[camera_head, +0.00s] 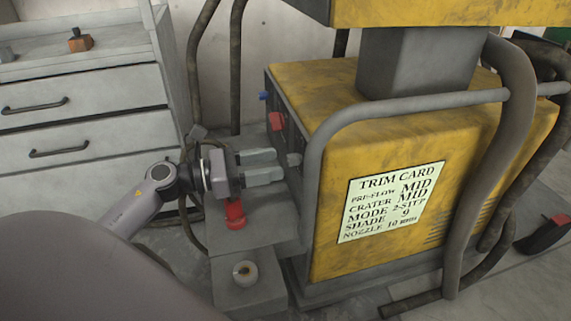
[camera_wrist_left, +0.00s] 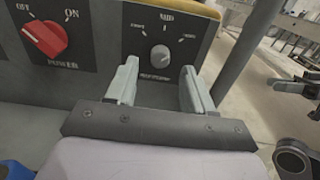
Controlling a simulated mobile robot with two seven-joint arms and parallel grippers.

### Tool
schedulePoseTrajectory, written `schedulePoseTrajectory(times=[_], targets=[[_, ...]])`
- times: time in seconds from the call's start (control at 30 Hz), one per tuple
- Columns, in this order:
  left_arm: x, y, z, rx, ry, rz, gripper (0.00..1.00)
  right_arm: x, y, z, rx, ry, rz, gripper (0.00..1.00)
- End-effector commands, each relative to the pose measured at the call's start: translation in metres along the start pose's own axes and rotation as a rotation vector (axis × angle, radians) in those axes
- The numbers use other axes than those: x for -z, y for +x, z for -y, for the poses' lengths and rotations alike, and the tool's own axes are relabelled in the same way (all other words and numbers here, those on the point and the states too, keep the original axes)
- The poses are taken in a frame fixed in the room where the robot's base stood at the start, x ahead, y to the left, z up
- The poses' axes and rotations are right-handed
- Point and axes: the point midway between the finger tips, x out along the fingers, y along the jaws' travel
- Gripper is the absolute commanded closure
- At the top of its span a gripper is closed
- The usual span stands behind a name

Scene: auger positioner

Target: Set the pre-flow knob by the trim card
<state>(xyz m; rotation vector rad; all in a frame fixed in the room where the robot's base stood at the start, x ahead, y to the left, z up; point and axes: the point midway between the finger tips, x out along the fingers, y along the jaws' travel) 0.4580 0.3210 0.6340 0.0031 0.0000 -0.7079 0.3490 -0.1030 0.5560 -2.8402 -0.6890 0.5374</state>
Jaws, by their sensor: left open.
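The yellow machine (camera_head: 375,130) carries a white trim card (camera_head: 390,202) on its side. The card reads PRE-FLOW MID and CRATER MID, with mode, shade and nozzle lines below. In the left wrist view a small round grey knob (camera_wrist_left: 160,57) sits on the dark front panel, with MID above it and small blurred labels to either side. The label under it is too blurred to read surely, and its pointer direction is unclear. My left gripper (camera_head: 281,164) is open, facing the panel; in the wrist view its fingers (camera_wrist_left: 159,78) straddle the knob's direction, without clear contact.
A red power switch (camera_wrist_left: 45,38) is left of the knob. A grey hose rail (camera_head: 400,103) curves around the machine near my fingers. Drawers (camera_head: 80,120) stand at left.

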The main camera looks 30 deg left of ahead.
Motion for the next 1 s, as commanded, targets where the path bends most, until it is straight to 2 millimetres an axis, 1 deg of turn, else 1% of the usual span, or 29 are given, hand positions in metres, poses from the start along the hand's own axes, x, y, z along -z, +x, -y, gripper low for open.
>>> schedulePoseTrajectory(times=[0.1, 0.3, 0.43, 0.67, 0.77, 0.8, 0.83, 1.0], targets=[[0.0, 0.017, 0.0, 0.0, 0.002, 0.002, 0.48, -0.001, -0.001, -0.001, -0.003, -0.007, -0.005, 0.57], [0.0, 0.034, 0.0, -0.001, -0.001, 0.001, 0.48, 0.0, -0.001, -0.002, -0.007, -0.014, -0.009, 0.57], [0.0, 0.039, 0.0, -0.002, -0.003, 0.001, 0.48, 0.0, -0.001, -0.002, -0.008, -0.016, -0.01, 0.57], [0.0, 0.039, 0.0, -0.002, -0.003, 0.001, 0.48, 0.0, -0.001, -0.002, -0.008, -0.016, -0.011, 0.57], [0.0, 0.039, 0.0, -0.002, -0.003, 0.001, 0.77, 0.0, -0.001, -0.002, -0.008, -0.016, -0.011, 0.57], [0.0, 0.039, 0.0, -0.002, -0.003, 0.001, 0.9, 0.0, -0.001, -0.002, -0.008, -0.016, -0.011, 0.57], [0.0, 0.039, 0.0, -0.002, -0.003, 0.001, 1.0, 0.0, -0.001, -0.002, -0.008, -0.016, -0.012, 0.57], [0.0, 0.039, 0.0, -0.002, -0.005, 0.001, 1.0, 0.001, -0.001, -0.002, -0.008, -0.016, -0.012, 0.57]])
